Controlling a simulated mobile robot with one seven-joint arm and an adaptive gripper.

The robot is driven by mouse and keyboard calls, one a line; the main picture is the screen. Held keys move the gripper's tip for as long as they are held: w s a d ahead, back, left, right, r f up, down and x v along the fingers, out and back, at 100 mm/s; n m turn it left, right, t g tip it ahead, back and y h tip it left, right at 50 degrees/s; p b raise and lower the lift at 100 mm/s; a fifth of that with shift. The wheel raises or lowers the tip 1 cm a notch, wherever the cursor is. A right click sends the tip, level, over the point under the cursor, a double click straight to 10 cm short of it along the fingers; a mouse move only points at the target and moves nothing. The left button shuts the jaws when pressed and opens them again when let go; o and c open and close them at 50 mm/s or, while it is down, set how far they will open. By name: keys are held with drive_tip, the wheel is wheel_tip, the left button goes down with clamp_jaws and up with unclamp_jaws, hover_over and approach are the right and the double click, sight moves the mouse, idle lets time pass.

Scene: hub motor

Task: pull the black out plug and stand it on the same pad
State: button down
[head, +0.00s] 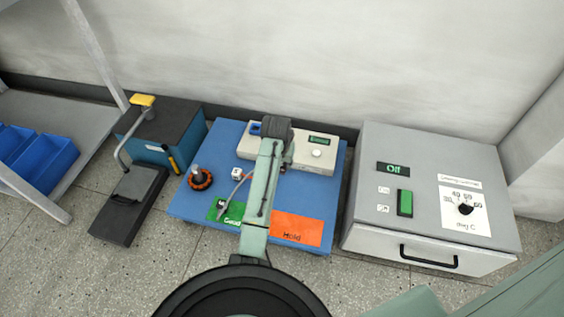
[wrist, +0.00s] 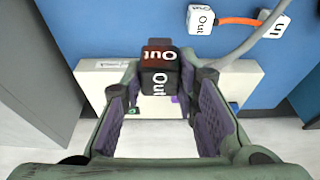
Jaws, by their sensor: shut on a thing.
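The black out plug (wrist: 160,72), a dark cube lettered "Out", sits between the fingertips of my gripper (wrist: 166,82) in the wrist view. My gripper is shut on it, at the cream tester box (wrist: 245,85). I cannot tell whether the plug is still seated in the box. In the head view my gripper (head: 276,130) is over the box's middle, and my arm hides the plug. A green pad (head: 234,212) marked "Good" and an orange pad (head: 297,229) marked "Hold" lie at the blue board's front, the green one partly covered by my arm.
White cubes lettered "Out" (wrist: 200,19) and "In" (wrist: 275,23) have cables on the blue board (head: 320,188). A motor with an orange ring (head: 200,179) stands at left. A grey oven (head: 405,145) is on the right, a lever press (head: 130,190) on the left.

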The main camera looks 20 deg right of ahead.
drive_tip(key=shift+r+p, duration=0.7)
drive_tip(key=shift+p, duration=0.1)
wheel_tip(320, 180, up, 6)
drive_tip(key=p, duration=0.6)
idle(0.4)
